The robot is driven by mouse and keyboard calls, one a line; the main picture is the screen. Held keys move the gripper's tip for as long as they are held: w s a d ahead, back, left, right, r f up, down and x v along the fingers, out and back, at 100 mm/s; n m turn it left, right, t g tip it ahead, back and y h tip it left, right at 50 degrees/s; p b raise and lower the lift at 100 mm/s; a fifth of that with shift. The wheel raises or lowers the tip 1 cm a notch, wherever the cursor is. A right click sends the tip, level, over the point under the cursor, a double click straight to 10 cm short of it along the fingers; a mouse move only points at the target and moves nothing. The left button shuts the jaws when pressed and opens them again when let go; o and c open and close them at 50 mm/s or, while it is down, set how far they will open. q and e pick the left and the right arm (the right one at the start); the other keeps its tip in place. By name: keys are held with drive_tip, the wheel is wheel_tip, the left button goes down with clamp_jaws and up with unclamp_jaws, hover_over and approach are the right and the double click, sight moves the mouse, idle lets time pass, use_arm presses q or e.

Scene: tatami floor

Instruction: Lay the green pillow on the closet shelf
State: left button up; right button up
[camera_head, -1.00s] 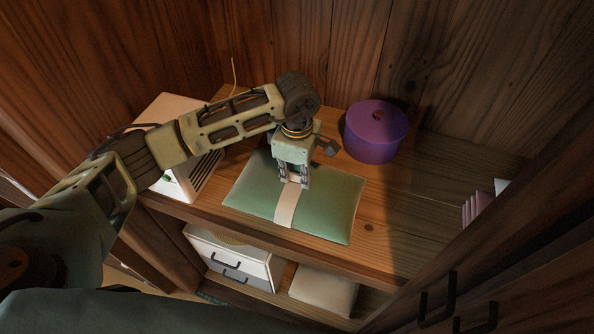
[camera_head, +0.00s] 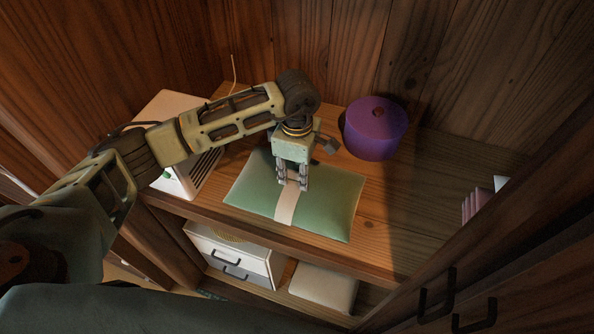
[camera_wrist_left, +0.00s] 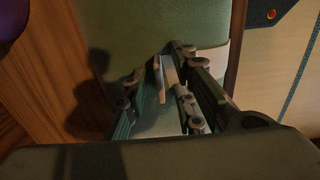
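The green pillow (camera_head: 335,205) lies flat on the wooden closet shelf (camera_head: 385,235), with a pale band (camera_head: 287,207) across its middle. My left gripper (camera_head: 292,184) points down at the pillow's back middle. Its two fingers stand apart, one on each side of the band. In the left wrist view the open fingers (camera_wrist_left: 160,95) are over the pillow (camera_wrist_left: 150,20), and a raised pale strip shows between them. Whether the fingertips touch the cloth cannot be told. My right gripper is in neither view.
A purple lidded pot (camera_head: 374,130) stands behind the pillow to the right. A white box-like appliance (camera_head: 190,170) stands close on the left. Pink items (camera_head: 476,205) stand at the far right. Below are a drawer unit (camera_head: 235,262) and a pale cushion (camera_head: 323,288). The shelf right of the pillow is clear.

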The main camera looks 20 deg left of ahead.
use_arm(q)
wheel_tip(320, 180, up, 12)
drive_tip(key=b, duration=0.3)
